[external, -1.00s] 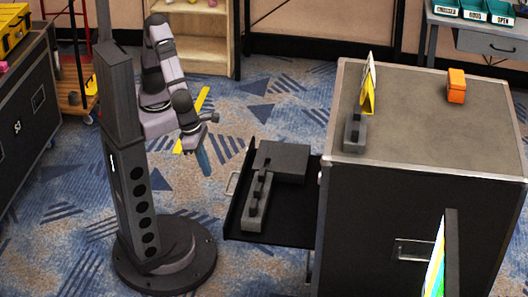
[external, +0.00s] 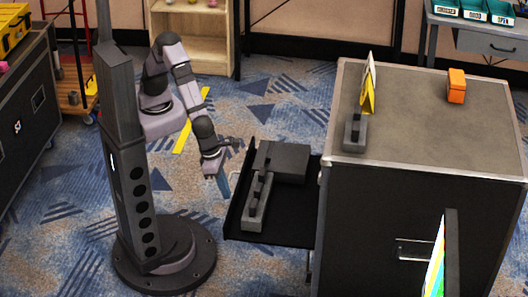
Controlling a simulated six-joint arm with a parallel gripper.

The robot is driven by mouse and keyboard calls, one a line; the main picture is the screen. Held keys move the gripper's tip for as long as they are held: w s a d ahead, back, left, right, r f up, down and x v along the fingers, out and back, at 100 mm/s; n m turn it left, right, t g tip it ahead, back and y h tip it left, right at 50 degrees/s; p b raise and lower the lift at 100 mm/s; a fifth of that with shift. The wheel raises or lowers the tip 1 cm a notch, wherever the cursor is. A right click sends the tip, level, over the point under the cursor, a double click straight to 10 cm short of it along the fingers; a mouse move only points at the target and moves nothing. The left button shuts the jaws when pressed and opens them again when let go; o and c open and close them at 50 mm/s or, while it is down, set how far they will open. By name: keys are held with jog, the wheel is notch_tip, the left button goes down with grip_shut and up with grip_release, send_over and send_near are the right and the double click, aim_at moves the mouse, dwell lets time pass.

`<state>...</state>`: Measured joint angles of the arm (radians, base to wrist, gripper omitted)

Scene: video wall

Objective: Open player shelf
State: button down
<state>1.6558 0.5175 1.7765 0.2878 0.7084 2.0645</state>
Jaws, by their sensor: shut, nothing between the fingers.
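The player shelf (external: 285,222) is a black tray that extends out from the left side of the dark cabinet (external: 355,215). A grey box (external: 283,160) and a long grey unit with dark knobs (external: 256,204) sit on it. My gripper (external: 223,188) is shut and empty, pointing down at the shelf's left front edge. The shelf's handle is not clearly visible there; my gripper covers that spot. I cannot tell whether the fingertips touch the handle.
The cabinet top holds a yellow sign (external: 368,88), a small grey device (external: 355,132) and an orange object (external: 456,85). A colourful screen (external: 434,262) stands at front right. Wooden shelves (external: 193,38) stand behind.

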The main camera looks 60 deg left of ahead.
dwell(0.3)
jog(key=w+d+p, duration=0.3)
jog(key=shift+r, duration=0.2)
jog(key=shift+f, duration=0.1)
dwell(0.3)
jog(key=shift+s+a, duration=0.45)
jog(key=shift+s, duration=0.05)
jog(key=s+a+p, duration=0.1)
jog(key=s+a, duration=0.1)
notch_tip(320, 180, up, 10)
send_over(239, 208)
jog(key=s+a, duration=0.5)
jog(key=shift+w+d+f, duration=0.15)
jog(key=shift+d+f, duration=0.05)
jog(key=shift+d, duration=0.05)
